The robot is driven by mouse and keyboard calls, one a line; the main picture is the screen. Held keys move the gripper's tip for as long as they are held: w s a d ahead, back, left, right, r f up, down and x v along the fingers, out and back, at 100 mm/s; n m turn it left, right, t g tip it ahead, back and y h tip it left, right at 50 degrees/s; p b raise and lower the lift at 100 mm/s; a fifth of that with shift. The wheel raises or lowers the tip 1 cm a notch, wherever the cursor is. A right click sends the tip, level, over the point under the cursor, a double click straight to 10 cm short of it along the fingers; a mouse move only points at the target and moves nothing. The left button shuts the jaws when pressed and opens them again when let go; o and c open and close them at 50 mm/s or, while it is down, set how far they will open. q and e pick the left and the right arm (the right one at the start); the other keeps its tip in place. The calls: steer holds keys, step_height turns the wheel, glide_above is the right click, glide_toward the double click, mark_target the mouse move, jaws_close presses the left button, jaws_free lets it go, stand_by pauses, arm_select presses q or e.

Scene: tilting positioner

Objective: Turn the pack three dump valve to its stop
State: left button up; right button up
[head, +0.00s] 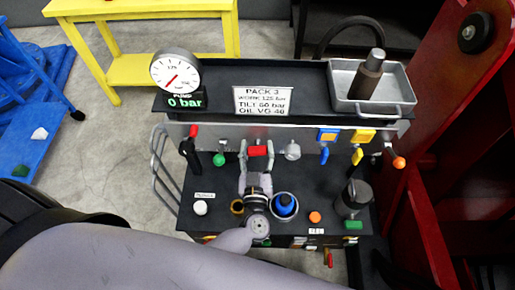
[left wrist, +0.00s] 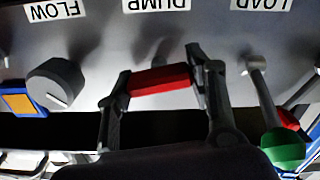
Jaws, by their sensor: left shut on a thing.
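The dump valve's red handle (head: 258,150) is on the front panel of the pack, under the sign (head: 262,100) reading PACK 3. In the left wrist view the red handle (left wrist: 160,80) lies crosswise below the upside-down DUMP label (left wrist: 157,4). My left gripper (head: 256,160) has a finger at each end of the handle and is shut on it; it also shows in the left wrist view (left wrist: 163,88). The valve's stem and stop cannot be made out. The pressure gauge (head: 175,72) reads 0 bar. My right gripper is not in view.
A grey flow knob (left wrist: 54,85) and a green-knobbed load lever (left wrist: 283,147) flank the dump handle. Below are a blue-capped item (head: 284,204), an orange button (head: 314,217) and a dark cylinder (head: 354,197). A metal tray (head: 345,99) sits above; a red frame (head: 430,200) stands right.

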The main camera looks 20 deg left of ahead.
arm_select(q)
steer(key=n, duration=0.3)
steer(key=shift+n, duration=0.4)
steer(key=n, duration=0.3)
steer(key=shift+s+a+f+n, duration=0.1)
steer(key=shift+f+n, duration=0.05)
steer(key=shift+n, duration=0.15)
steer(key=n+b, duration=0.1)
steer(key=n, duration=0.3)
steer(key=shift+f, duration=0.1)
steer(key=shift+n+b, duration=0.85)
steer(key=shift+n, duration=1.25)
steer(key=o, duration=1.2)
steer(key=v, duration=1.2)
